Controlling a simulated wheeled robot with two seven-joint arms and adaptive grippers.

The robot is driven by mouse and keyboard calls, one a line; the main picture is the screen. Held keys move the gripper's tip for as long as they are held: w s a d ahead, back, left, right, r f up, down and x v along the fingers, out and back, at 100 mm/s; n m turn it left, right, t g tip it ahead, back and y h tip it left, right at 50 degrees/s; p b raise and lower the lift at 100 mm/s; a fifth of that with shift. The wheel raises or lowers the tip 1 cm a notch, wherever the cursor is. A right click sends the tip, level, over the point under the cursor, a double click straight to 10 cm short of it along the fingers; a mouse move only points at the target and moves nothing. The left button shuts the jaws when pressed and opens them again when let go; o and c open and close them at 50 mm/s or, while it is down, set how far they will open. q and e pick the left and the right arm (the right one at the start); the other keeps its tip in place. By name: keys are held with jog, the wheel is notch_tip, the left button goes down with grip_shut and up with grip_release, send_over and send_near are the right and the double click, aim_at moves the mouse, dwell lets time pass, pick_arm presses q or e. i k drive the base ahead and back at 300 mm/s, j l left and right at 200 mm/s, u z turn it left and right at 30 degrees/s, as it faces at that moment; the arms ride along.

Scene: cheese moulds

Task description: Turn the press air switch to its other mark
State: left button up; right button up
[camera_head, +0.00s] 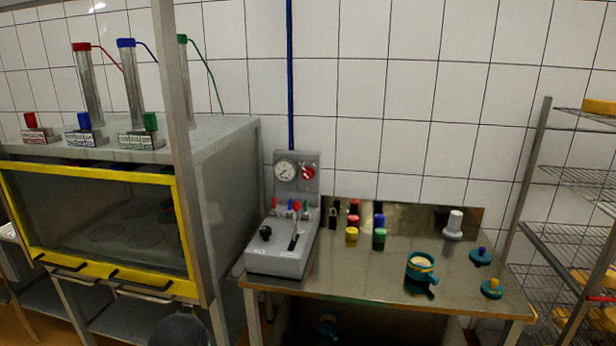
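A grey control box (280,262) stands at the left end of the steel table. Its upright back panel (312,157) carries a round white gauge (285,171) and a red round knob (308,173). On its sloped top are a black knob (265,233), a black lever (293,241) and a row of small red and blue levers (291,210). I cannot tell which of these is the press air switch, and its marks are too small to read. Neither of my grippers shows in the head view.
A press cabinet with a yellow-framed front (100,171) stands left of the box. On the steel table (345,272) are small coloured blocks (379,236), a teal cup (421,267) and a white cylinder (454,225). A wire rack (562,232) stands at the right.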

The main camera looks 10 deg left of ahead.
aim_at(308, 173)
jog(key=i+l+u, duration=0.1)
jog(key=i+u, duration=0.35)
jog(key=i, duration=0.5)
